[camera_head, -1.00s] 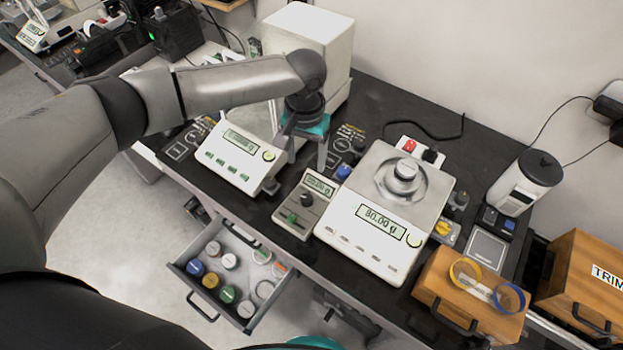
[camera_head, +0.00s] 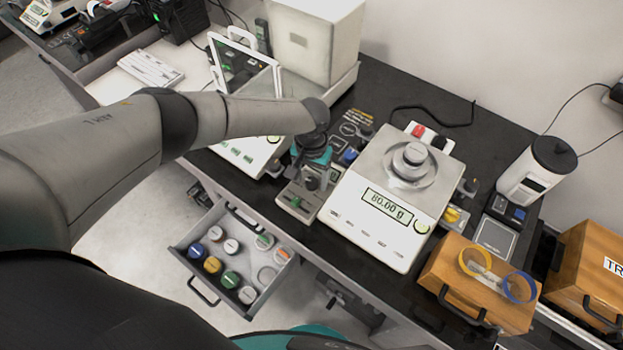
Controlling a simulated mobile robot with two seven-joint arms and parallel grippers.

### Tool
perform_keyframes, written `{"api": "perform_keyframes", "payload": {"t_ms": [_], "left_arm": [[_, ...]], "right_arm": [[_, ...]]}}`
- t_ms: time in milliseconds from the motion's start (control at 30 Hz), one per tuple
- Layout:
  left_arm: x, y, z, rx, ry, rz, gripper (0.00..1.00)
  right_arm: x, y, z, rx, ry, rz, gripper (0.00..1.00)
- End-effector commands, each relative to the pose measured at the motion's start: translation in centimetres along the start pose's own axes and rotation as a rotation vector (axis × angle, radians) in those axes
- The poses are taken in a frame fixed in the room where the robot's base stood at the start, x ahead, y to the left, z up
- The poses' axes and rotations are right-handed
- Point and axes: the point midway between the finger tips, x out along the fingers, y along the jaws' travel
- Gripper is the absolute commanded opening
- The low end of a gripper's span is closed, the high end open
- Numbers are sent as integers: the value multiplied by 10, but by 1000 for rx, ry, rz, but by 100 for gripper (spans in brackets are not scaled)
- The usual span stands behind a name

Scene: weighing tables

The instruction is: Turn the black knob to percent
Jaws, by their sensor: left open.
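A small grey instrument box (camera_head: 300,203) stands between the two white balances. The black knob (camera_head: 312,183) on this box shows only in part. My left gripper (camera_head: 312,176) is open and points down at the box, with its fingers around or just above the knob. I cannot tell whether they touch it. The knob's pointer and any percent mark cannot be read. My right gripper is not in view.
A balance (camera_head: 384,212) reading 80.00 g with a metal weight (camera_head: 414,155) stands close on the right. Another balance (camera_head: 244,152) lies under my left arm. An open drawer (camera_head: 256,303) of lidded jars juts out in front. Wooden boxes (camera_head: 460,285) stand at right.

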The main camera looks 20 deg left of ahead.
Motion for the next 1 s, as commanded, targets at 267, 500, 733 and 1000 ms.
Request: {"api": "perform_keyframes", "payload": {"t_ms": [267, 500, 733, 1000], "left_arm": [[3, 1, 0, 1, 1, 1, 69], [2, 0, 0, 1, 0, 1, 49], [2, 0, 0, 0, 0, 1, 23], [2, 0, 0, 0, 0, 1, 0]], "right_arm": [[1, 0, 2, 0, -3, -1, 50], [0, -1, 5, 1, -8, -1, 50], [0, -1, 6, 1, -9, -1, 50], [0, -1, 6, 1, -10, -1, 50]]}}
